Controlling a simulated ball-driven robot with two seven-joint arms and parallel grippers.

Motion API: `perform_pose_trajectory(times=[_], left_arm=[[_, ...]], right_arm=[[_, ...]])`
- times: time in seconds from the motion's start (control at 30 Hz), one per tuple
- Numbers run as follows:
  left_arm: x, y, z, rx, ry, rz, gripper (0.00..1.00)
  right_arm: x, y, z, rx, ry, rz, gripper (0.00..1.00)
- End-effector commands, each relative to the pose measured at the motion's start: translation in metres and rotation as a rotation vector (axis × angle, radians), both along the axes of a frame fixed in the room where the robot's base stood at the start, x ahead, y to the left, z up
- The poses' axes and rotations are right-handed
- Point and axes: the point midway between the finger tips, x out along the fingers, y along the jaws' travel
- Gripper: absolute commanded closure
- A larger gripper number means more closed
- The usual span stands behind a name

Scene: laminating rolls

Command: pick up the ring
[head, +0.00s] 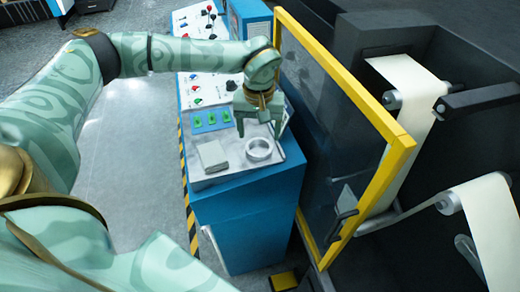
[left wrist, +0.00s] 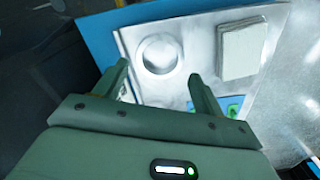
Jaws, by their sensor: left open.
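The ring (head: 259,149) is a silvery band lying flat on the light metal top of the blue console. It also shows in the left wrist view (left wrist: 146,62), just beyond the fingertips. My left gripper (head: 258,130) hangs over the console top, a little behind the ring in the head view. Its two fingers (left wrist: 158,78) are apart, with nothing between them, and the ring lies ahead of them. I cannot tell the exact height of the fingertips above the top. My right gripper shows in neither view.
A pale square block (head: 213,156) sits left of the ring. Green parts on a blue panel (head: 211,119) lie behind the block. A yellow-framed guard (head: 400,150) stands close at the console's right, before rollers with white web (head: 408,82). Floor at left is clear.

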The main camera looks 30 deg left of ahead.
Motion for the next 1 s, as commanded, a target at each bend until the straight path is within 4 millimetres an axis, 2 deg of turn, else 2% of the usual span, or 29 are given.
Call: perform_pose_trajectory(times=[0.3, 0.6, 0.7, 0.73, 1.0], left_arm=[[0.001, 0.000, -0.047, 0.000, 0.003, 0.001, 0.30], [0.002, 0.000, -0.052, 0.000, 0.000, 0.000, 0.30], [0.002, 0.000, -0.052, 0.000, 0.000, 0.000, 0.58], [0.002, 0.000, -0.052, 0.000, 0.000, 0.000, 0.60], [0.002, 0.000, -0.051, 0.000, 0.000, 0.000, 0.60]], right_arm=[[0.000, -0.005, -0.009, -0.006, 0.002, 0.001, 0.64], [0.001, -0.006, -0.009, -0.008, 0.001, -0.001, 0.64], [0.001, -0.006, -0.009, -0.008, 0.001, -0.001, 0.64], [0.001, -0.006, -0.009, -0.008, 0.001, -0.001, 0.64], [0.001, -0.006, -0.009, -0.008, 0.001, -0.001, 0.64]])
